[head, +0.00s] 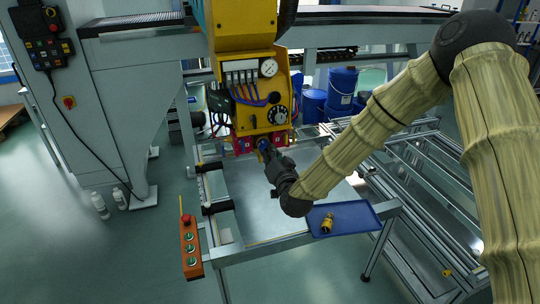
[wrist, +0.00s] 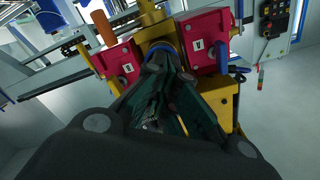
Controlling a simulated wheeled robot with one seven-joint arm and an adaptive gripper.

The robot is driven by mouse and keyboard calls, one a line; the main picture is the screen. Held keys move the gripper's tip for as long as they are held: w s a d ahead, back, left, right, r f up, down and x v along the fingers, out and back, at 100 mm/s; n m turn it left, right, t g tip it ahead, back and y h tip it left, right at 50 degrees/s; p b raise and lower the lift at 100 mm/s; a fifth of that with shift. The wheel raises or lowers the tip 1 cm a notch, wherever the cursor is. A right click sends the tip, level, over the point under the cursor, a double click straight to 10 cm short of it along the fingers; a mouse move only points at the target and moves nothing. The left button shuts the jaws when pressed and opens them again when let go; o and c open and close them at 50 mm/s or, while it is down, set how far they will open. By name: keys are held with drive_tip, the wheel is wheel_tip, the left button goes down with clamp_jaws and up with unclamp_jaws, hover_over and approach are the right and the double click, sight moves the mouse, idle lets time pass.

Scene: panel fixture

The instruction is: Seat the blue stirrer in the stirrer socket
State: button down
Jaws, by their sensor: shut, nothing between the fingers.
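My gripper (head: 268,155) is shut and empty, its fingertips up against the lower part of the yellow panel (head: 262,118). In the wrist view the closed fingers (wrist: 163,62) point at a blue ring-shaped part (wrist: 162,46) set on a yellow mount between two red blocks. A little blue also shows at my fingertips in the head view (head: 263,143). This may be the blue stirrer in its socket, but my fingers hide most of it. I cannot tell whether it is fully seated, or whether my fingertips touch it.
The red blocks (wrist: 122,62) (wrist: 208,50) flank the fingers closely. A blue tray (head: 345,222) with a yellow and black part (head: 327,222) lies at the table's front right. A button box (head: 190,247) is at the front left. The metal tabletop (head: 250,205) is mostly clear.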

drive_tip(key=shift+w+a, duration=0.1)
drive_tip(key=shift+w, duration=0.05)
idle(0.3)
drive_tip(key=v, duration=1.5)
drive_tip(key=s+d+f+n+g+h, duration=0.1)
drive_tip(key=s+d+f+g, duration=0.2)
drive_tip(key=f, duration=0.5)
drive_tip(key=s+d+f+g, duration=0.1)
drive_tip(key=s+f+g, duration=0.1)
drive_tip(key=s+f, duration=0.55)
drive_tip(key=s+d+f+n+g+h, duration=0.1)
drive_tip(key=s+d+f+g, duration=0.15)
drive_tip(key=f, duration=0.75)
drive_tip(key=s+d+f+g+h, duration=0.1)
drive_tip(key=s+d+f+g, duration=0.2)
drive_tip(key=s, duration=0.5)
drive_tip(key=s+d+f+g+h, duration=0.1)
drive_tip(key=s+d+f+g, duration=0.2)
drive_tip(key=s, duration=0.6)
drive_tip(key=s+d+f+n+g+h, duration=0.1)
drive_tip(key=s+d+f+g, duration=0.2)
drive_tip(key=s+d+f, duration=0.3)
drive_tip(key=s+f, duration=0.1)
drive_tip(key=s, duration=0.1)
drive_tip(key=shift+s+f+g+h+b, duration=0.25)
drive_tip(key=shift+s+g+h+b, duration=0.05)
drive_tip(key=shift+s+g+b, duration=0.1)
